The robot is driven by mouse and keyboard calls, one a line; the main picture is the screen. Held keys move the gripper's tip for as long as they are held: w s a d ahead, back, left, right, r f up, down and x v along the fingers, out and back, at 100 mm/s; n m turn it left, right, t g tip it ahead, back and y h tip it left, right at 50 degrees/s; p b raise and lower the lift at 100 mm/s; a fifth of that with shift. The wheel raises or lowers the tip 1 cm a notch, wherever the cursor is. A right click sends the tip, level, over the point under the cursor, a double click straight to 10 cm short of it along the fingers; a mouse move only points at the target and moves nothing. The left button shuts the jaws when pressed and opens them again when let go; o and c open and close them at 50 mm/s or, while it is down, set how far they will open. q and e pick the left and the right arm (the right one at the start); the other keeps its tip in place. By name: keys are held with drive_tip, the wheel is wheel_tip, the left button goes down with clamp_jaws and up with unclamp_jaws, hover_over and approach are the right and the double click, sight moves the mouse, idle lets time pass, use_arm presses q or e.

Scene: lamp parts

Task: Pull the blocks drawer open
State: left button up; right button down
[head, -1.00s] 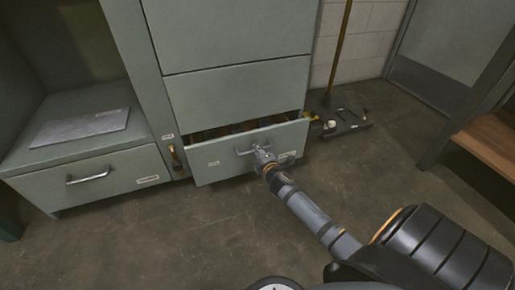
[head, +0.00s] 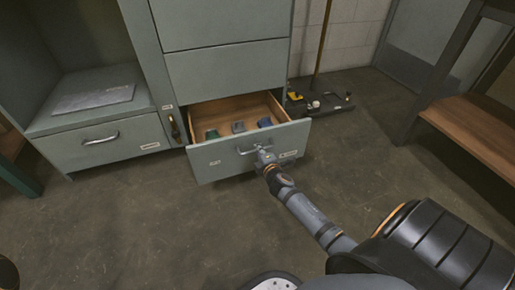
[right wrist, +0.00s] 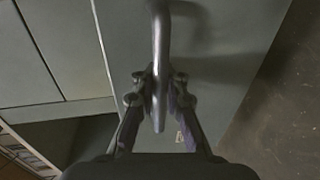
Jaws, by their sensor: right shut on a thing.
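The blocks drawer (head: 215,157) is the bottom drawer of the grey-green cabinet and stands well out from it. Several blocks, green, grey and blue, lie inside on its wooden floor (head: 228,108). My right gripper (head: 265,155) is shut on the bar handle (head: 246,152) at the drawer's front. In the right wrist view the handle (right wrist: 160,50) runs between the two fingers of the right gripper (right wrist: 158,95). My left gripper is not in view.
A second closed drawer (head: 125,140) with its own handle is at left under a shelf with a grey sheet (head: 95,98). A dark low tray (head: 325,106) lies right of the cabinet. A wooden bench (head: 475,125) stands at right. The floor in front is clear.

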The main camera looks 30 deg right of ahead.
drive_tip(key=shift+s, duration=0.15)
drive_tip(key=c, duration=1.4)
unclamp_jaws()
drive_tip(key=shift+s+a, duration=0.1)
drive_tip(key=shift+s, duration=0.25)
drive_tip(key=v, duration=1.1)
drive_tip(key=shift+s+r, duration=0.15)
